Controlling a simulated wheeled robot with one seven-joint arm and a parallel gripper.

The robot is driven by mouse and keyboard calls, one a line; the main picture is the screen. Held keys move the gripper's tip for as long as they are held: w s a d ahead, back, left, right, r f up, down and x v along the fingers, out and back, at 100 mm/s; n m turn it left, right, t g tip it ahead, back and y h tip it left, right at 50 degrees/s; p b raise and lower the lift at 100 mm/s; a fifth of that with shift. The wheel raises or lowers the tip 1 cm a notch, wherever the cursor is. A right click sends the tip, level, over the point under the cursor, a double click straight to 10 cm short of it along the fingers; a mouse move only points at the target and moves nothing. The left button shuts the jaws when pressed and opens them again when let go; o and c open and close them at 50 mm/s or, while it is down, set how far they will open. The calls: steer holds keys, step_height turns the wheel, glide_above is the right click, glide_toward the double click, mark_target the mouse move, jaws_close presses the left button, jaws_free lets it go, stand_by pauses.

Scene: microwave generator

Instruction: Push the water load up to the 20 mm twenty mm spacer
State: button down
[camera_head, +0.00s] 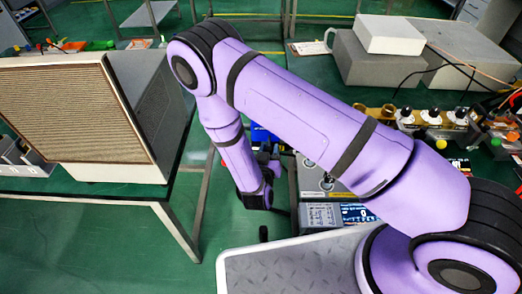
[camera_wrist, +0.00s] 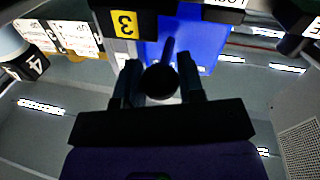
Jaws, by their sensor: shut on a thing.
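My gripper (camera_wrist: 161,84) is shut on a round black knob (camera_wrist: 160,82) with a short stem, seen between its two fingers in the wrist view. The knob stands in front of a bright blue body (camera_wrist: 200,32), which may be the water load; I cannot tell for sure. A blue part (camera_head: 259,134) also shows behind my arm in the head view. There my gripper hangs low beside the grey unit, and its fingertips are mostly hidden. I cannot make out the 20 mm spacer in either view.
A large vented box (camera_head: 80,115) stands on the left bench.

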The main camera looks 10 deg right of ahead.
steer(key=shift+d, duration=0.15)
steer(key=c, duration=0.8)
jaws_free()
steer(key=shift+o, duration=0.2)
steer(key=shift+s, duration=0.1)
steer(key=v, duration=1)
steer(key=shift+s, duration=0.3)
